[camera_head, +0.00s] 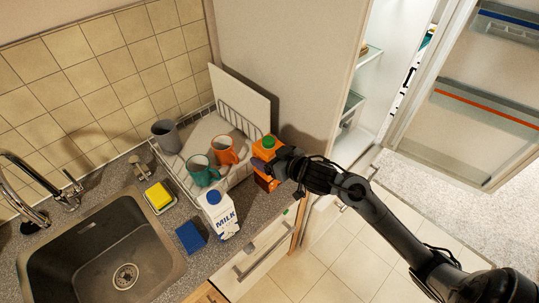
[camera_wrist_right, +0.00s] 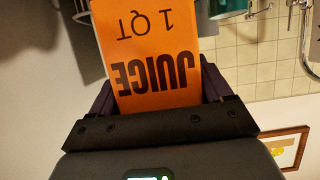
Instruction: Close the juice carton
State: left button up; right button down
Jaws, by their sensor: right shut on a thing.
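The orange juice carton (camera_head: 264,153) stands on the counter between the dish rack and the tall cabinet panel. A green cap (camera_head: 268,142) shows at its top; I cannot tell whether it is fully seated. My right gripper (camera_head: 279,166) reaches in from the right and is shut on the carton. In the right wrist view the carton (camera_wrist_right: 155,50) is between the two fingers, its JUICE lettering upside down. Its top is outside that view. My left gripper is not in view.
A dish rack (camera_head: 182,178) with mugs stands left of the carton. A milk carton (camera_head: 219,217) with a blue cap stands in front. A blue sponge (camera_head: 190,237) and small green object (camera_head: 285,211) lie near the counter's front. The fridge door (camera_head: 470,110) hangs open at right.

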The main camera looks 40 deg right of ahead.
jog(key=shift+f+b, duration=0.6)
jog(key=shift+f, duration=1.3)
jog(key=shift+c, duration=1.4)
grip_release()
jog(key=shift+f, duration=0.2)
jog(key=shift+o, duration=1.4)
jog(key=p+v, duration=0.2)
jog(key=v, duration=1)
jog(key=shift+r, duration=0.15)
